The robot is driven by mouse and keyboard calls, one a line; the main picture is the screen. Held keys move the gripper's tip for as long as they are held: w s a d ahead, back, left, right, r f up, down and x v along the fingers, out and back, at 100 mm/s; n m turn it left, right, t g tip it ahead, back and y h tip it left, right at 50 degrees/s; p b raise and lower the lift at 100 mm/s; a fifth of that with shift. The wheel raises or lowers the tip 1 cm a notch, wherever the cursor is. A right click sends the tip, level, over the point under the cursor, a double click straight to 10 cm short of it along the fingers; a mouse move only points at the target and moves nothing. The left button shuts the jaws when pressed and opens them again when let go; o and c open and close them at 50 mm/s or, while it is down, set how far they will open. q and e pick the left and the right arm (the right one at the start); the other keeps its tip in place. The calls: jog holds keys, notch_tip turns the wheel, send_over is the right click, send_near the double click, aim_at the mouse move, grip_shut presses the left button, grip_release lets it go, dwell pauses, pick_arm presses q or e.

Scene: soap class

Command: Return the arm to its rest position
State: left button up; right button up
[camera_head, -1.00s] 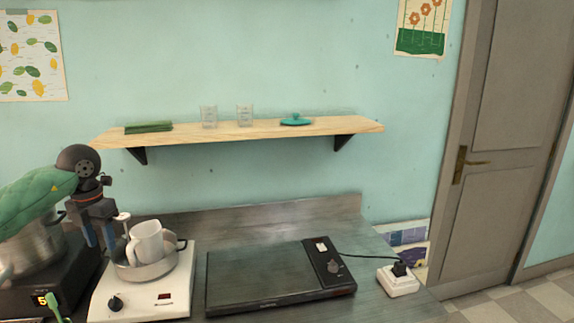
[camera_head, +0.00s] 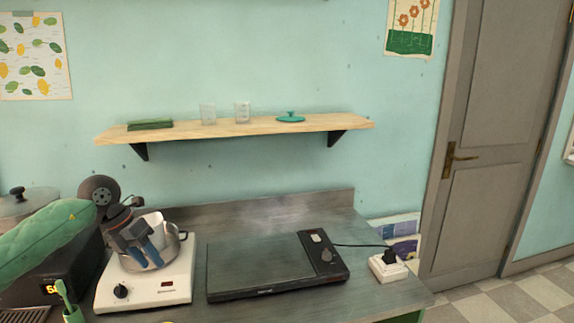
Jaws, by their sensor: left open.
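My left arm (camera_head: 40,240) in its green quilted sleeve comes in from the left edge. My left gripper (camera_head: 152,258) hangs at its end, fingers pointing down, open, in front of the metal pot (camera_head: 180,240) in this view. The pot stands on the white hot plate (camera_head: 170,290). A pale jug (camera_head: 156,222) in the pot is largely hidden behind the gripper. I cannot tell whether the fingers touch the jug or pot. My right gripper is not in view.
A black flat cooker (camera_head: 265,265) lies on the counter, its cord running to a white socket block (camera_head: 388,267). A wooden shelf (camera_head: 250,126) above holds glass beakers and a teal lid. A lidded pot (camera_head: 25,203) stands at the far left. A green object (camera_head: 68,300) shows bottom left.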

pick_arm(q)
jog(key=s+d+r+n+t+h, duration=0.15)
jog(key=d+n+t+h, duration=0.35)
jog(key=d+h, duration=0.5)
jog(key=s+d+r+n+t+h, duration=0.15)
jog(key=d+n+t+h, duration=0.35)
jog(key=d, duration=0.8)
jog(key=s+a+f+n+t+y, duration=0.3)
jog(key=a+f+n+y, duration=0.3)
jog(key=f+n+y, duration=0.5)
jog(key=s+a+f+n+t+y, duration=0.25)
jog(key=a+f+n+y, duration=0.25)
jog(key=f+n+y, duration=0.6)
jog(key=s+f+n+g+h, duration=0.1)
jog(key=s+f+n+g, duration=0.1)
jog(key=s+f+g, duration=0.45)
jog(key=s+f+n+g+h, duration=0.1)
jog(key=s+f+n+g, duration=0.15)
jog(key=s, duration=0.75)
jog(key=s+f+n+g+h, duration=0.1)
jog(key=s+f+g, duration=0.4)
jog(key=s, duration=0.4)
jog(key=s+d+f, duration=0.2)
jog(key=d+f, duration=0.4)
jog(key=f, duration=0.4)
jog(key=shift+d+g+h, duration=0.15)
jog(key=shift+g+h, duration=0.15)
jog(key=shift+g, duration=0.05)
